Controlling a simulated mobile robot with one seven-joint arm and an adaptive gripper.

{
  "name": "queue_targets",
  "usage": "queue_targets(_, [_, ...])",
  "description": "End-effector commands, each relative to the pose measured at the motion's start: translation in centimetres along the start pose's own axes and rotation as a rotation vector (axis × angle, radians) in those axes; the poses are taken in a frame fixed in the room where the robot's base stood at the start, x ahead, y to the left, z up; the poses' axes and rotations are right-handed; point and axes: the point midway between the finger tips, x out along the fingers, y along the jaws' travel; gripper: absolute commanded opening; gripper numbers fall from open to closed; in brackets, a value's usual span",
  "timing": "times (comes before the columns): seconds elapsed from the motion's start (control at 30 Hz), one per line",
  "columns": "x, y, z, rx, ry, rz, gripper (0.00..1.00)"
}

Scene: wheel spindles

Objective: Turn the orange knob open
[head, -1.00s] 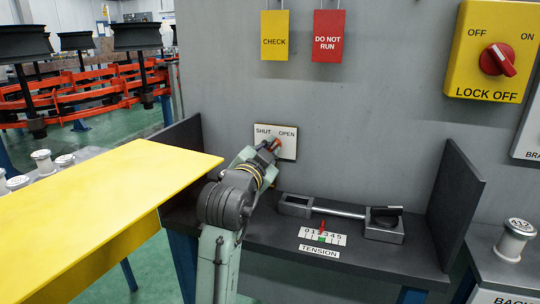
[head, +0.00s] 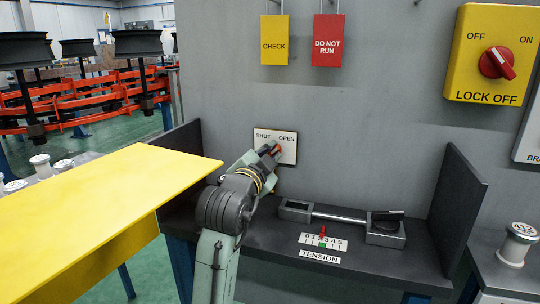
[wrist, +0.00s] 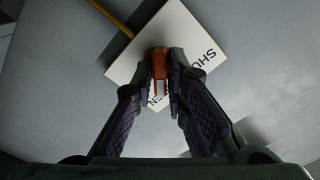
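The orange knob (wrist: 159,62) is on a white plate (head: 286,152) marked SHUT and OPEN on the grey wall. In the wrist view the knob lies between my two fingertips, which close in on both sides of it and appear to touch it. My gripper (wrist: 163,65) also shows in the head view (head: 271,150), reaching up to the plate from below left. There the fingers hide much of the knob, and only a little orange shows near the OPEN side. The knob's pointing direction is hard to tell.
A yellow panel (head: 95,205) stands left of my arm. Below the plate is a dark shelf (head: 375,262) with a side wall (head: 458,205), a tension gauge (head: 322,241) and a metal rod fixture (head: 340,216). A yellow LOCK OFF box (head: 492,85) is at upper right.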

Motion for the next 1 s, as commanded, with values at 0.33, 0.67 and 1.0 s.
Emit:
queue_targets(0.33, [0.0,0.0,0.0,-0.001,0.000,0.000,0.30])
queue_targets(0.67, [-1.6,-0.1,0.0,-0.002,0.001,-0.003,0.30])
queue_targets(1.0, [-8.7,-0.1,0.0,-0.002,0.001,-0.003,0.30])
